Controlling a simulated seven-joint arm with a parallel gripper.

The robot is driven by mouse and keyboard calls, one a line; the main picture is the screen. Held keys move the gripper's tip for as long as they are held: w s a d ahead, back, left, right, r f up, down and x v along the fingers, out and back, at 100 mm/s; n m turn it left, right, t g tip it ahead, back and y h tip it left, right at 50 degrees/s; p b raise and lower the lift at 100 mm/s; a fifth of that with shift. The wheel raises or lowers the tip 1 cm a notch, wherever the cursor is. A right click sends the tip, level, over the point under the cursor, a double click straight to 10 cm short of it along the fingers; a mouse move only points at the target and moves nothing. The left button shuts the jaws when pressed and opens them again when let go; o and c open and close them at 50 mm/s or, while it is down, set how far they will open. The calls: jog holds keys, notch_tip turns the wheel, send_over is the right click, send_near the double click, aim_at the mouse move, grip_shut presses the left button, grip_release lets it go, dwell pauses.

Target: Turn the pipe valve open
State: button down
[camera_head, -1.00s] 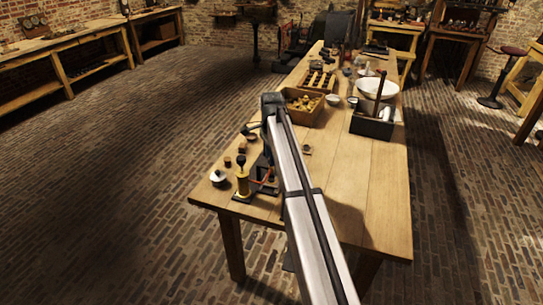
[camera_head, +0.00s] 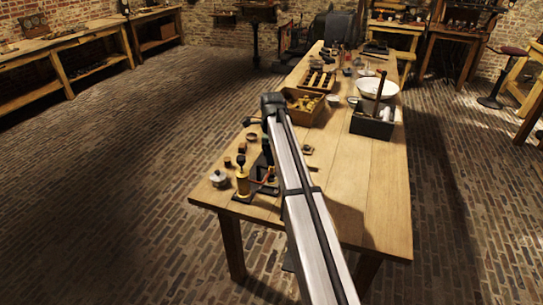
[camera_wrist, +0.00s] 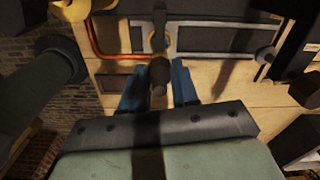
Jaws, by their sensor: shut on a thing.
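The pipe valve shows in the wrist view as a brass collar (camera_wrist: 157,41) on a grey pipe (camera_wrist: 215,55), with a dark lever (camera_wrist: 158,73) reaching toward me. My gripper (camera_wrist: 158,84) has a blue finger on each side of the lever's rounded end and is shut on it. The fingertips' contact with the lever is partly hidden. In the head view my arm covers most of the valve and the gripper.
A brass pump (camera_head: 242,178) stands left of my arm, with a small lidded pot (camera_head: 219,179) beside it. A wooden box (camera_head: 303,108) and a dark tool tray (camera_head: 371,126) stand farther back. The table's right front (camera_head: 372,215) is clear.

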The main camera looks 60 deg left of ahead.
dwell(0.3)
jog(key=c, duration=0.8)
grip_release()
jog(key=shift+c, duration=0.2)
notch_tip(320, 180, up, 14)
jog(key=shift+f, duration=0.1)
